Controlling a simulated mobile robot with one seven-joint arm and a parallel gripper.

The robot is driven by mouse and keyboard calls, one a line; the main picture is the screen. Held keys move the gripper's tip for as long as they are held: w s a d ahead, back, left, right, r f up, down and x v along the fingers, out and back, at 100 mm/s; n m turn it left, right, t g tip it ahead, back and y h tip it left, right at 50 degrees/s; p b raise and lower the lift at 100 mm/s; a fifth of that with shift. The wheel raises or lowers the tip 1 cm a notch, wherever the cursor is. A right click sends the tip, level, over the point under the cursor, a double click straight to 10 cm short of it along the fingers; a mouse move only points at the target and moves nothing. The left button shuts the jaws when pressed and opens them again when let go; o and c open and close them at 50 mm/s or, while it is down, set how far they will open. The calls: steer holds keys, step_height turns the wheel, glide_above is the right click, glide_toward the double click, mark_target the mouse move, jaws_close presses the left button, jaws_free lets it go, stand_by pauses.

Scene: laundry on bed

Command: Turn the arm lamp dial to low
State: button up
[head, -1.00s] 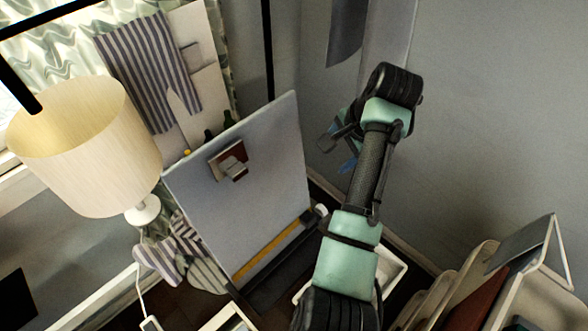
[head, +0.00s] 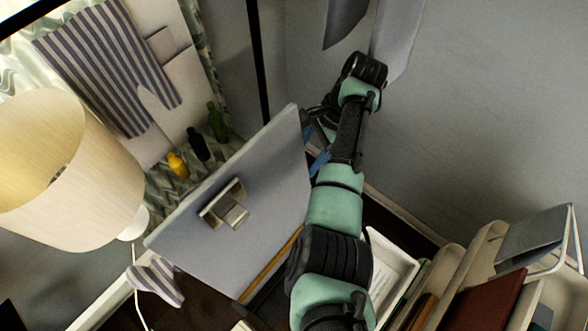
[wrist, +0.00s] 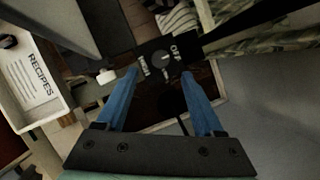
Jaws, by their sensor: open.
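A dark round dial (wrist: 162,61) sits on a black panel in the wrist view, with small white lettering on both sides of it. The lettering is too small and tilted to read surely, and the dial's setting is unclear. My gripper (wrist: 160,73) has two blue fingers, spread apart with nothing between them. Their tips lie to either side of the dial in the picture; I cannot tell whether they touch the panel. In the head view, my gripper's blue fingers (head: 319,162) show partly behind the grey board, and the dial is hidden.
A grey upright board (head: 275,190) with a metal clip stands left of my arm. A lamp with a cream shade (head: 65,170) is at far left. Small bottles (head: 197,143) stand behind the board. A white box marked RECIPES (wrist: 30,85) lies left of my gripper.

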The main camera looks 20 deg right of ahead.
steer(key=x, duration=0.7)
steer(key=shift+a+f, duration=0.1)
steer(key=shift+f, duration=0.25)
jaws_close()
